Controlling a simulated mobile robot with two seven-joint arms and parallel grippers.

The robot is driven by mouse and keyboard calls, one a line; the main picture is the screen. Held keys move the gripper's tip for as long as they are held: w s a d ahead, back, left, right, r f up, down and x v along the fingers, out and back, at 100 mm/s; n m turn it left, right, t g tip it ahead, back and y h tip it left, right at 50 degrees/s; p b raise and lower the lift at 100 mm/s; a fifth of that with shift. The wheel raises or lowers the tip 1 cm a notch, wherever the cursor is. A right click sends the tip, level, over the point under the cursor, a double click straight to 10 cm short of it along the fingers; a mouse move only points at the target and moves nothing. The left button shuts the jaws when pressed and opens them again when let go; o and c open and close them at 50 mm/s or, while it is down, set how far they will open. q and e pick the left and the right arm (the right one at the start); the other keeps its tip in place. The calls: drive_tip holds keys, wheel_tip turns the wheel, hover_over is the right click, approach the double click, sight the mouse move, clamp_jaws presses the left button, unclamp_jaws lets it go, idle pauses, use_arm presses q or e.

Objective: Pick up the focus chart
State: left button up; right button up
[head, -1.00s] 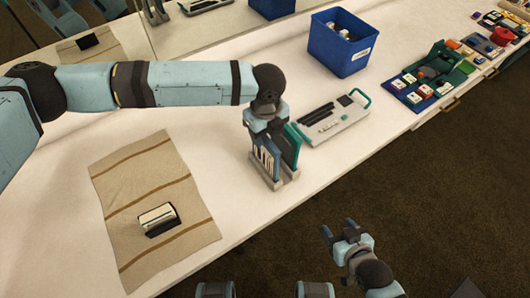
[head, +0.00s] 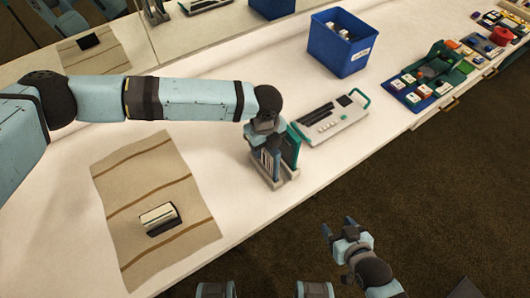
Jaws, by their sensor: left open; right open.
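A grey rack (head: 287,182) stands near the front edge of the white table. It holds upright boards: a dark board with pale stripes (head: 268,160), which looks like the focus chart, and a teal-edged panel (head: 291,148) beside it. My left gripper (head: 267,139) points down at the top of the rack, right over the boards. It is open, and its fingertips are partly hidden among the boards, so I cannot tell whether they touch the chart. My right gripper (head: 346,232) is open and empty over the dark floor, off the table's front edge.
A striped beige cloth (head: 130,185) with a small cream-and-black box (head: 160,219) lies at left. A grey device with a teal handle (head: 330,120) sits close right of the rack. A blue bin (head: 337,52) stands behind. Coloured blocks in trays (head: 440,60) lie far right.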

use_arm(q)
drive_tip(key=shift+f, duration=0.1)
drive_tip(key=shift+c, duration=0.5)
clamp_jaws()
